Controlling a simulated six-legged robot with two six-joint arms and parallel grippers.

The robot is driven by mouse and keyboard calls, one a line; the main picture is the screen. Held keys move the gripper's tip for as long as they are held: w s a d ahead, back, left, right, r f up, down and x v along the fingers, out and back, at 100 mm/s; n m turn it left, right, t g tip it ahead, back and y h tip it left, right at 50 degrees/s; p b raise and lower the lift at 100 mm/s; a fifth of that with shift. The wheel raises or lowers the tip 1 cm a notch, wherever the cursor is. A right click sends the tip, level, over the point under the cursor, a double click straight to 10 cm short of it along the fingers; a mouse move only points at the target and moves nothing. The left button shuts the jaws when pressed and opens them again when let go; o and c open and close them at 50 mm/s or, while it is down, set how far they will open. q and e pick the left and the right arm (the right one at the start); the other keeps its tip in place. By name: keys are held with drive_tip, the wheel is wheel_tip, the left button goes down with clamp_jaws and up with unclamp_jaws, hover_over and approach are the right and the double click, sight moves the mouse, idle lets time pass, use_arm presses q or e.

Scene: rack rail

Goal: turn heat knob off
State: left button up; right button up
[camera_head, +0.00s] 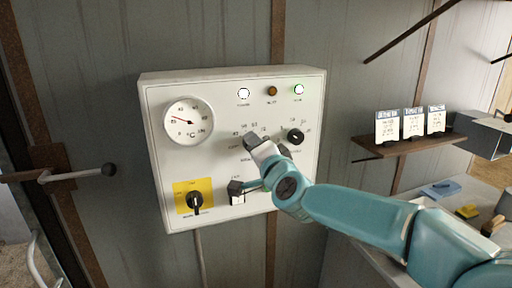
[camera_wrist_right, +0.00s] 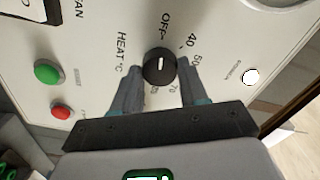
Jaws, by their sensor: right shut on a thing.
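The heat knob (camera_wrist_right: 159,67) is a round black knob with a short white mark. It sits on the white control panel (camera_wrist_right: 225,40), ringed by the OFF label and temperature numbers. The mark lies roughly upright in the right wrist view; I cannot tell which setting it points at. My right gripper (camera_wrist_right: 160,72) has one finger on each side of the knob and is shut on it. In the head view my right gripper (camera_head: 255,142) is at the middle of the panel (camera_head: 233,95) and hides the heat knob. My left gripper is not in view.
A second black knob (camera_head: 295,136) sits close to the right of my gripper. A dial gauge (camera_head: 188,121), indicator lamps (camera_head: 272,91) and a yellow-backed switch (camera_head: 195,202) are on the panel. A shelf with cards (camera_head: 413,124) and a cluttered bench (camera_head: 440,190) are at right.

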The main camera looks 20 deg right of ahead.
drive_tip(key=shift+f, duration=0.1)
drive_tip(key=o, duration=1)
drive_tip(key=shift+o, duration=0.2)
drive_tip(key=s+b, duration=0.2)
drive_tip(key=s, duration=1.4)
drive_tip(key=shift+s+d, duration=0.15)
drive_tip(key=shift+d, duration=0.15)
drive_tip(key=shift+d, duration=0.1)
